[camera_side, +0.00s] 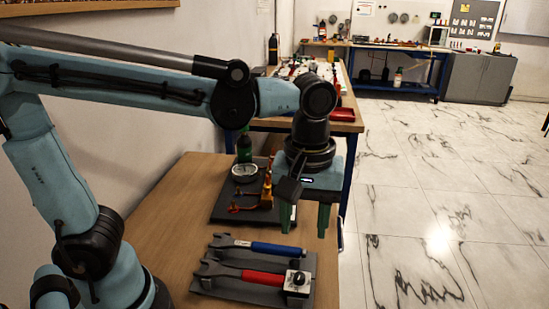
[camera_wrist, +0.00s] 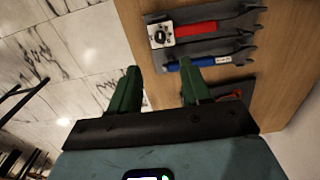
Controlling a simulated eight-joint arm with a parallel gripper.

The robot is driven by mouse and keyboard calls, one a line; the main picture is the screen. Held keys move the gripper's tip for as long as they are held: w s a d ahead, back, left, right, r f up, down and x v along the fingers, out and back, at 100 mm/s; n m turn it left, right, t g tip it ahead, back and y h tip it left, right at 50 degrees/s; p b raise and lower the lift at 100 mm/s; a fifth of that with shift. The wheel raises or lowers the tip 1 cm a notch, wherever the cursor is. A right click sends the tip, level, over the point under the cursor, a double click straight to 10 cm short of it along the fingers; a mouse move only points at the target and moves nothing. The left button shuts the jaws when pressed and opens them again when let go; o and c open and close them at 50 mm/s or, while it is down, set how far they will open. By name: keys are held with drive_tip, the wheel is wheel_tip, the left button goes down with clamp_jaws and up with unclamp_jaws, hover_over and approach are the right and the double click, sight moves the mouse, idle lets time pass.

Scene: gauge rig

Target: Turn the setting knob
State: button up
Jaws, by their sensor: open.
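A small dark round knob (camera_wrist: 160,36) sits on a pale square block in the wrist view. In the side view the knob (camera_side: 298,279) and its block are at the right end of the front tool tray. My gripper (camera_side: 304,230) hangs over the table's right edge, behind and above the block. Its two green fingers (camera_wrist: 159,68) are apart with nothing between them, and are clear of the knob. A round white-faced gauge (camera_side: 245,172) and brass fittings (camera_side: 258,198) stand on a black plate farther back; my gripper hides part of that plate's right side.
The front tray holds a blue-handled wrench (camera_side: 277,249) and a red-handled wrench (camera_side: 263,277) beside the block. A green bottle (camera_side: 244,146) stands behind the gauge. The wooden table (camera_side: 165,226) is bare to the left; marble floor (camera_side: 410,250) lies beyond its right edge.

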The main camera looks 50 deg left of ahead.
sight(299, 275)
drive_tip(key=shift+f, duration=5.9)
clamp_jaws()
